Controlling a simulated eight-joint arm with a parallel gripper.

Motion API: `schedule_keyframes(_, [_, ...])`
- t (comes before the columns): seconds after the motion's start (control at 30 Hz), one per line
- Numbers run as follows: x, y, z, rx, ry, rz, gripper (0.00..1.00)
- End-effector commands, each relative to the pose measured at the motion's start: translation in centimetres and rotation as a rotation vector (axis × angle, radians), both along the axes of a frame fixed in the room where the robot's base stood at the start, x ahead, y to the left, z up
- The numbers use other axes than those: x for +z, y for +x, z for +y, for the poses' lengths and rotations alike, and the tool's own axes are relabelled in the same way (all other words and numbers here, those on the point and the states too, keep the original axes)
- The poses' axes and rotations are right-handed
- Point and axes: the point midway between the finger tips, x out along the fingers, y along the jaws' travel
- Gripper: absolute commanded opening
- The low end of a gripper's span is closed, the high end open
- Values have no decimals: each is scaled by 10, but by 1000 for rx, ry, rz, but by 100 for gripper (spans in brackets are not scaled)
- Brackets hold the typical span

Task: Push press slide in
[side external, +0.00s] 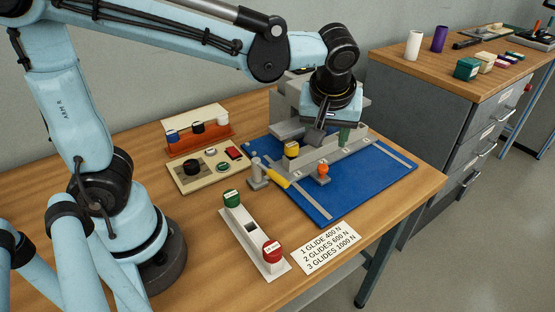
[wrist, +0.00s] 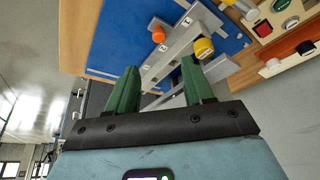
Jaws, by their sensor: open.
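The grey press fixture (side external: 284,103) stands on a blue mat (side external: 372,178); my arm hides part of it. A grey rail (side external: 357,151) with small marks runs along its front. A yellow knob (side external: 291,149) and an orange knob (side external: 323,170) sit near the rail; the wrist view also shows the yellow knob (wrist: 203,47) and the orange knob (wrist: 158,34). I cannot tell which part is the slide. My gripper (wrist: 158,66) has green fingers, apart and with nothing visible between them. It points down over the rail, right of the yellow knob; contact is unclear.
A yellow handle (side external: 278,179) lies at the mat's left edge beside a grey post (side external: 258,172). A control box (side external: 208,170), a rack with knobs (side external: 197,130), a green-and-red-capped holder (side external: 250,238) and a glide-force card (side external: 325,249) surround it. The mat's front right is clear.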

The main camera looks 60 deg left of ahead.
Motion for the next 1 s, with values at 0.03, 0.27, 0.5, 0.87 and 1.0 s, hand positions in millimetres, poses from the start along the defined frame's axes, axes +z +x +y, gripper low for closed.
schedule_keyframes(0.03, [-1, 2, -2, 12, 3, -1, 52])
schedule_keyframes(0.27, [-16, 7, 3, 25, 4, -2, 52])
schedule_keyframes(0.5, [-51, 17, 13, 24, 3, -2, 52])
schedule_keyframes(0.87, [-99, 31, 27, 22, 2, -2, 52])
schedule_keyframes(1.0, [-108, 34, 30, 22, 3, -2, 52])
